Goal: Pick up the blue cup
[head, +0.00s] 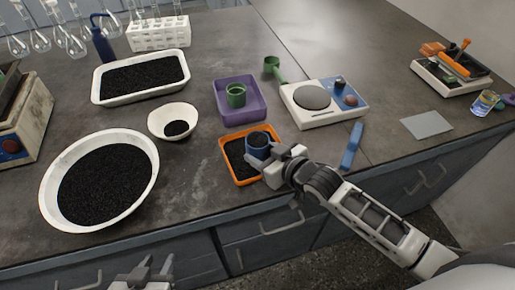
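The blue cup (256,142) stands in or just over the orange tray (225,150), which holds black granules. My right gripper (271,158) is at the cup's right side, close against it. Whether its fingers are closed on the cup cannot be made out, as the cup's lower right is hidden by the gripper. My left gripper (150,267) is at the bottom edge of the head view, in front of the bench, with its fingers apart and nothing between them.
A purple tray (221,100) with a green cup (236,92) lies behind the orange tray. A scale (325,113), green scoop (273,68) and blue bar (352,146) are to the right. A small white bowl (162,113) and large bowl (62,220) stand left.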

